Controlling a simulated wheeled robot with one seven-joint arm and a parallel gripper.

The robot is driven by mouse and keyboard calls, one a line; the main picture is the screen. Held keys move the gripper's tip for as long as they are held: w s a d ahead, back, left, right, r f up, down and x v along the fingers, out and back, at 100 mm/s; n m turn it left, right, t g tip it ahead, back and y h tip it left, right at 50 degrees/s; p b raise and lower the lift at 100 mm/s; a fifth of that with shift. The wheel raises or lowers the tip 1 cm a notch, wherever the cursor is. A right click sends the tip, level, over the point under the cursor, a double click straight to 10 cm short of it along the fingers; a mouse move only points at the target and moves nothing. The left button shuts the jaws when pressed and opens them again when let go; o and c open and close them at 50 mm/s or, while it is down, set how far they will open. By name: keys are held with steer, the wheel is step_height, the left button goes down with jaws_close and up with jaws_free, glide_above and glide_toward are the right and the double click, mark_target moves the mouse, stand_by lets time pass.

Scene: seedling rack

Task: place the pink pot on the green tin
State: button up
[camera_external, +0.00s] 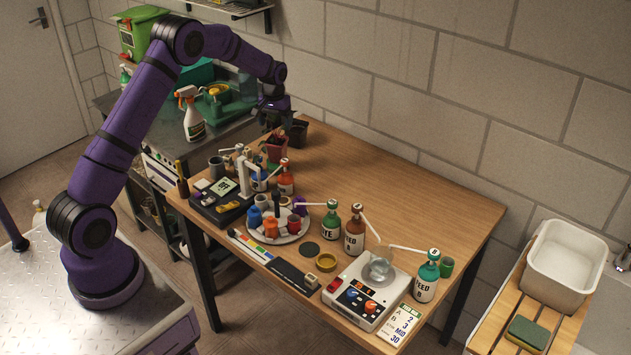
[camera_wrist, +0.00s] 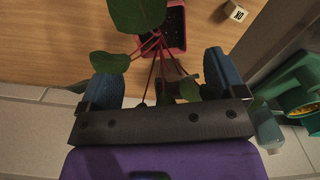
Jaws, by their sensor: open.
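The pink pot (camera_external: 277,152) stands on the wooden table's far left part, with a leafy seedling in it. In the wrist view the pink pot (camera_wrist: 177,30) lies beyond my fingertips, and its leaves and pink stems reach back between the fingers. My gripper (camera_external: 273,117) is open above the pot, with its blue fingers apart in the wrist view (camera_wrist: 163,78); no pot wall is seen between them. A small green tin (camera_external: 447,267) stands near the table's right edge, behind the teal-capped feed bottle (camera_external: 427,280).
A black pot (camera_external: 297,132) stands close behind the pink pot. Pump bottles (camera_external: 354,235), a round tray (camera_external: 300,237) of small pots and a white scale-like device (camera_external: 365,292) crowd the table's front. The table's back middle (camera_external: 400,195) is clear.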

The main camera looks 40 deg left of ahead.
steer(key=s+d+r+m+t, duration=0.1)
steer(key=s+d+r, duration=0.2)
steer(key=s+r, duration=0.9)
steer(key=s+d+r+m+t, duration=0.15)
steer(key=s+d+r, duration=0.25)
steer(key=s+r, duration=0.9)
steer(key=s+d+r+m+t, duration=0.1)
steer(key=s, duration=1.2)
steer(key=s+d+r+m+t, duration=0.1)
steer(key=s+d, duration=0.1)
steer(key=s, duration=1.1)
steer(key=shift+d+r+t, duration=0.2)
steer(key=shift+r+t, duration=0.15)
